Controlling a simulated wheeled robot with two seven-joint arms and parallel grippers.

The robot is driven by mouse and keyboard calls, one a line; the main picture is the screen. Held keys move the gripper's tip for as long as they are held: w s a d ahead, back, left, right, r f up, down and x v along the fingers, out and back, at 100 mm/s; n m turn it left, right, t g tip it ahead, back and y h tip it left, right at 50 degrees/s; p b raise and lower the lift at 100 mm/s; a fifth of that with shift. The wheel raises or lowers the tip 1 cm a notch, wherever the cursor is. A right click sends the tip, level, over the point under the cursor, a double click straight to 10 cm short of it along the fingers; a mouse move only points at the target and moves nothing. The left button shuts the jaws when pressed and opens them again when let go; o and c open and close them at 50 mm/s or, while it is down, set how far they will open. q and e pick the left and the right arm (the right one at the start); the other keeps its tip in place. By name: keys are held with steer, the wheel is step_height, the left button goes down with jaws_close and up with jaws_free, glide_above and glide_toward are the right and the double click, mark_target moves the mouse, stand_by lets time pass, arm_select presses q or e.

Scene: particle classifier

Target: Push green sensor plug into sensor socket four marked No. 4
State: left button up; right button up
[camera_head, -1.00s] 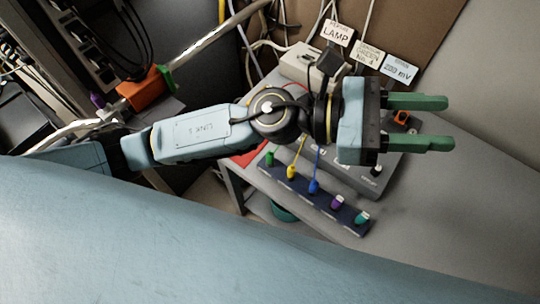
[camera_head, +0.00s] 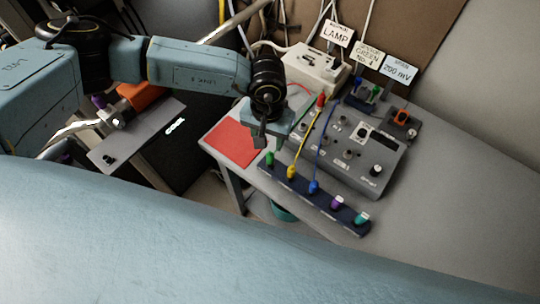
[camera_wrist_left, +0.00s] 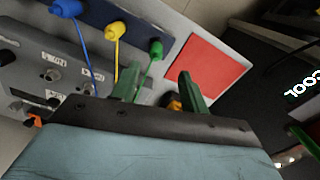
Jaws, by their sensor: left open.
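The green plug (camera_head: 270,158) stands at the left end of a dark holder strip (camera_head: 324,204) on the grey table. It also shows in the left wrist view (camera_wrist_left: 156,47), with a thin green cable. My left gripper (camera_head: 268,141) points down close behind the green plug. In the left wrist view its green fingers (camera_wrist_left: 158,75) are apart, with the plug ahead of the gap between them, not gripped. The grey control box (camera_head: 375,171) lies to the right; I cannot make out which socket is No. 4. A card (camera_head: 367,57) reads green No. 4. My right gripper is not in view.
Yellow and blue cables run to the box. A red mat (camera_head: 233,143) lies left of the gripper. The table's right side is clear.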

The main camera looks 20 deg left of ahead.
mark_target(270, 154)
arm_select(q)
steer(key=f, duration=0.7)
steer(key=shift+s+d+f+p, duration=0.1)
steer(key=shift+d+f+p, duration=0.15)
steer(key=shift+d+p, duration=0.1)
steer(key=shift+c, duration=0.3)
jaws_close()
